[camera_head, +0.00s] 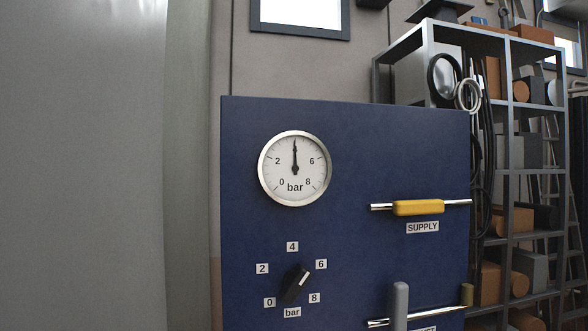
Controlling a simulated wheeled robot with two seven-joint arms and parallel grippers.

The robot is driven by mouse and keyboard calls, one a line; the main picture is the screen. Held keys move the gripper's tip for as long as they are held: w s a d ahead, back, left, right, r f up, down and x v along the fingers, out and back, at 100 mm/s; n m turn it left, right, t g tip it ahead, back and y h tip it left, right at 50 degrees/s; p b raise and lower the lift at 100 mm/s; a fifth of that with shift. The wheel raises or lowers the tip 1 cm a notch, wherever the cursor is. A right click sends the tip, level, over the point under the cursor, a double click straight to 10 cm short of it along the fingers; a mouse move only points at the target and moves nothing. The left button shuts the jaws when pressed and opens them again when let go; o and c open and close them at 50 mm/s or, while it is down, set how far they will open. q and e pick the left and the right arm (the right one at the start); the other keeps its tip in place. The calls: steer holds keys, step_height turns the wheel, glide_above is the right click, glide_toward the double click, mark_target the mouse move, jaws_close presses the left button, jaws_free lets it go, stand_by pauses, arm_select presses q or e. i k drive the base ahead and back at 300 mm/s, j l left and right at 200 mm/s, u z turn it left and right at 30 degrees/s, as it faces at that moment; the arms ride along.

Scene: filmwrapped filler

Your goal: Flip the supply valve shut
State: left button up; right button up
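A blue panel (350,150) stands in front of me. The supply valve has a yellow handle (418,208) lying horizontally, in line with its silver pipe (458,202), above the SUPPLY label (422,227). A second valve with a grey upright handle (399,305) sits below on another silver pipe; its label is cut off by the bottom edge. A round gauge (295,168) has its needle pointing straight up, between 2 and 6. A black knob (295,285) points up and right toward the 6. Neither gripper shows.
A grey metal shelf rack (510,125) with boxes and cylinders stands behind the panel at right, with dark hoses (478,150) hanging on it. A plain grey surface (80,160) fills the left side. The space directly before the panel looks clear.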

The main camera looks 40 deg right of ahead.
mark_target(418, 207)
steer(key=z, duration=1.95)
steer(key=l, duration=0.1)
